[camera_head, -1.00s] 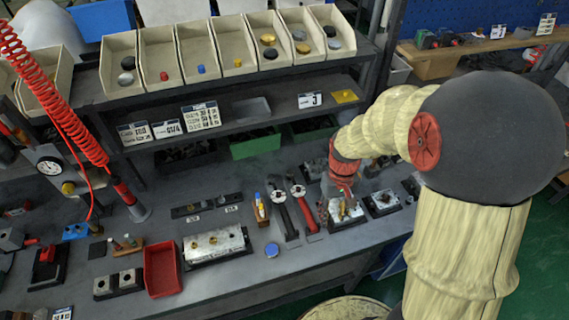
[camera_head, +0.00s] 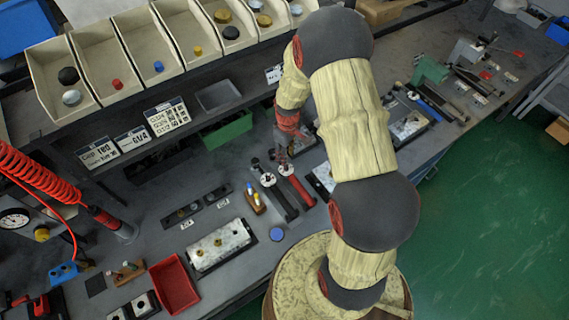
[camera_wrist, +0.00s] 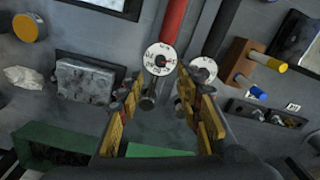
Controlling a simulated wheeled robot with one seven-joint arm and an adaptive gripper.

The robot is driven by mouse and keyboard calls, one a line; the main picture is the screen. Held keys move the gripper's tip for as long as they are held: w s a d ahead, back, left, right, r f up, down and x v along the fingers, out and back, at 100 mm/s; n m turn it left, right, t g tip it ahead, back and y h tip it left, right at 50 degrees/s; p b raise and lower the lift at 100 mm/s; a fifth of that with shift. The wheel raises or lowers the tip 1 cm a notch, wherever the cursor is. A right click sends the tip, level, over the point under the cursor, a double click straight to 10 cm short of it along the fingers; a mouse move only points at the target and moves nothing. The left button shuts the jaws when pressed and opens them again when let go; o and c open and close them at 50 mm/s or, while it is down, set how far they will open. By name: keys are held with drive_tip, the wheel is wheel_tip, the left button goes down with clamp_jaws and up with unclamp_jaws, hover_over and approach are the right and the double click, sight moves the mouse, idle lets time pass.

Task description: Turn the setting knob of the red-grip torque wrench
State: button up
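The red-grip torque wrench (camera_head: 299,189) lies on the grey bench beside a black-grip wrench (camera_head: 282,202). In the wrist view its red grip (camera_wrist: 174,20) runs up to the top edge, and its white dial-like setting knob (camera_wrist: 160,59) faces me. The black-grip wrench's white knob (camera_wrist: 203,69) is just to the right. My gripper (camera_wrist: 163,116) is open, with yellow-padded fingers apart and nothing seen between them. The red wrench's knob shows ahead of the gap, apart from the fingers. In the head view my gripper (camera_head: 282,153) is above the knob ends of both wrenches.
A wooden holder (camera_wrist: 241,60) with yellow and blue-ended tools stands right of the wrenches. A grey block (camera_wrist: 85,80) lies to the left. A green bin (camera_head: 227,130) sits under the shelf behind. A silver valve block (camera_head: 220,245) and red tray (camera_head: 175,283) are further left.

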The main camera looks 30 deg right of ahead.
drive_tip(key=shift+s+a+f, duration=0.1)
drive_tip(key=shift+f, duration=3.5)
drive_tip(key=shift+c, duration=0.4)
drive_tip(key=c, duration=0.7)
clamp_jaws()
